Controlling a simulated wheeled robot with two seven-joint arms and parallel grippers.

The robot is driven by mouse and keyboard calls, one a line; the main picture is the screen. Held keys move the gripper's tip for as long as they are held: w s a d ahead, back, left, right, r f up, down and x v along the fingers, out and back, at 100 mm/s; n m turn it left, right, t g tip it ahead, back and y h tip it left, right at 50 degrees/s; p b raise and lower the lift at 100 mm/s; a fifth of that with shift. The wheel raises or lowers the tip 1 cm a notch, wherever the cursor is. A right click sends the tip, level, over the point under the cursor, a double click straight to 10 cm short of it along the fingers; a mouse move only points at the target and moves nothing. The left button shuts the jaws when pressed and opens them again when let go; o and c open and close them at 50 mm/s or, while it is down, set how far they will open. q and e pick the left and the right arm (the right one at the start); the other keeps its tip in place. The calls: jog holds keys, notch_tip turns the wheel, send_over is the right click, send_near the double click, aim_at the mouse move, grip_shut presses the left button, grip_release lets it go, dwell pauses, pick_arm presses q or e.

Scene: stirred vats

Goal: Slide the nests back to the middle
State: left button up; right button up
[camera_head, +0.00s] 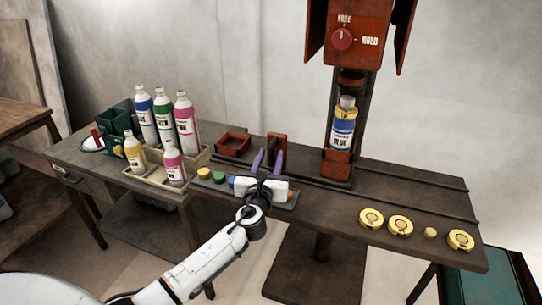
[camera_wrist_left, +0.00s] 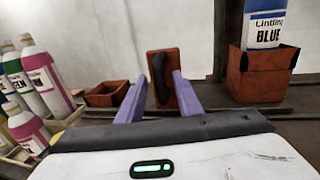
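An empty square red-brown nest (camera_head: 233,145) sits on the bench's rails left of the press; the left wrist view shows it too (camera_wrist_left: 107,93). A second nest (camera_head: 338,165) stands below the press and holds a blue-labelled bottle (camera_head: 343,128); it also shows in the left wrist view (camera_wrist_left: 262,78). Between them stands an upright red-brown piece with a dark grip (camera_wrist_left: 161,80), seen in the head view as well (camera_head: 277,147). My left gripper (camera_head: 268,160) is open, its purple fingers apart in front of this piece. I cannot tell whether they touch it. My right gripper is out of view.
A press with a FREE/HOLD knob (camera_head: 342,38) rises over the bench. Coloured buttons (camera_head: 204,173) lie near my gripper, partly hidden. Yellow lids (camera_head: 400,225) lie at the right; the rails beyond the press are clear.

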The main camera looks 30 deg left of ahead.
pick_arm(q)
jog(key=shift+x, duration=0.9)
grip_shut()
jog(key=shift+d, duration=0.15)
